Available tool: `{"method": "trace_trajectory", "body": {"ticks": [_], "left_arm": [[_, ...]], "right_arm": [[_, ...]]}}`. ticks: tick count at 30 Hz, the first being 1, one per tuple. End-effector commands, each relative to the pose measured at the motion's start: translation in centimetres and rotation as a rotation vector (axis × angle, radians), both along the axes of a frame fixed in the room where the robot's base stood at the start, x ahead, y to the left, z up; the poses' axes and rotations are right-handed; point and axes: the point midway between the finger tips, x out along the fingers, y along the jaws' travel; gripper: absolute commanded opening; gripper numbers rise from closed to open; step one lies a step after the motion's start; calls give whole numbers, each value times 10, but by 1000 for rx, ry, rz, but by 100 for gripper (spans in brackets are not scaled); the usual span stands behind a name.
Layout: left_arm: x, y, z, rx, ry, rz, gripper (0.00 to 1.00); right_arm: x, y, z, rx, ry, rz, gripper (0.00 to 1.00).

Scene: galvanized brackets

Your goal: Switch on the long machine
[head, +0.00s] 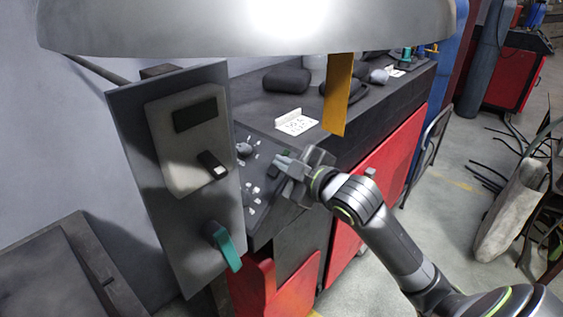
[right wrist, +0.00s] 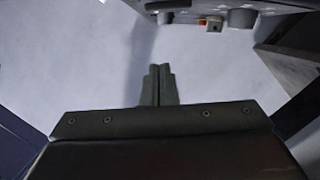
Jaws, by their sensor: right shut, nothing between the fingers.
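The long machine (head: 390,150) runs back to the right, with a dark top and red lower panels. Its sloped control panel (head: 262,188) at the near end carries small pale buttons and dark knobs. My right gripper (head: 279,162) is shut and empty, with its fingertips in front of or over that panel; I cannot tell whether they touch it. In the right wrist view the closed fingers (right wrist: 158,84) point at a pale surface, and a small red part (right wrist: 200,22) and a grey knob (right wrist: 242,18) show at the top. My left gripper is not in view.
An upright grey plate (head: 150,235) with a beige switch box (head: 188,142) and a teal handle (head: 224,246) hides part of the control panel. A yellow strip (head: 337,95) hangs under a big lamp shade (head: 250,28).

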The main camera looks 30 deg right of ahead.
Motion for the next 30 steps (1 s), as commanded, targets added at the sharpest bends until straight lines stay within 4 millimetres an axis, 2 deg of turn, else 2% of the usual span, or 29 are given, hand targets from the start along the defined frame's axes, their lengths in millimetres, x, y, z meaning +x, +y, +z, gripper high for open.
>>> {"method": "trace_trajectory", "body": {"ticks": [3, 7, 9, 15, 30], "left_arm": [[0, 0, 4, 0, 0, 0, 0], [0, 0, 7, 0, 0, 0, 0], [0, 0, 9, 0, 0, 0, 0], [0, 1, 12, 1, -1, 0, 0], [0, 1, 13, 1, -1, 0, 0]], "right_arm": [[23, 4, -2, 6, 2, 0, 0], [44, 8, -6, 5, 2, 1, 0], [44, -4, -17, -4, 6, -3, 0], [48, -17, -31, -3, 3, -2, 0], [49, -21, -35, 3, 2, -1, 0]]}}
